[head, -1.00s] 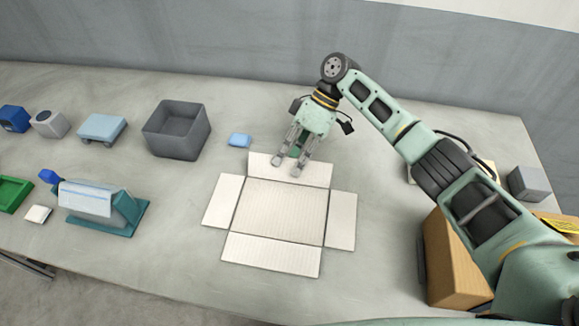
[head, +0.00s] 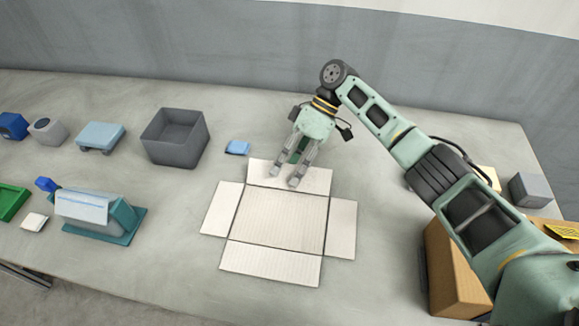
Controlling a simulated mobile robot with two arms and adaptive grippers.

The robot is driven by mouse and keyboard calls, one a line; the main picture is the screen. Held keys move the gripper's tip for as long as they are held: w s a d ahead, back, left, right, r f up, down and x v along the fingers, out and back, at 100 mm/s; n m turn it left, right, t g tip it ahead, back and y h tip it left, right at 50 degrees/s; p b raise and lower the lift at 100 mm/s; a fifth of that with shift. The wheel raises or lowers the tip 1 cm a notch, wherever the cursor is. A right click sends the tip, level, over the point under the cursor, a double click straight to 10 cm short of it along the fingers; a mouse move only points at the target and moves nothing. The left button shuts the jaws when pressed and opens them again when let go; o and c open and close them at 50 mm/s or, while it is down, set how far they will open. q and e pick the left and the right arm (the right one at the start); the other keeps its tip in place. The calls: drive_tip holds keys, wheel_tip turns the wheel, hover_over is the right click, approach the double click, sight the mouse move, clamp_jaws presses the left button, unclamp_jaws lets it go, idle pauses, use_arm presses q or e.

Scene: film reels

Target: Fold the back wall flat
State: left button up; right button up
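The unfolded white cardboard box (head: 282,222) lies on the table with its base in the middle and a panel on each side. Its back wall (head: 318,177) appears to lie flat, pointing away from me. The left, right and front panels also look flat. My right gripper (head: 284,180) is over the back wall with its two fingers apart and nothing between them. The fingertips are at or just above the panel; I cannot tell if they touch. Part of the back wall is hidden behind the fingers. My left gripper is not in view.
A grey open bin (head: 174,148) and a small blue block (head: 237,148) stand left of the box. A tape dispenser (head: 95,211) is farther left. A brown carton (head: 452,268) and a grey block (head: 530,189) are at the right. Table around the panels is clear.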

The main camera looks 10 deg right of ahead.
drive_tip(key=v, duration=1.2)
drive_tip(key=shift+s, duration=0.1)
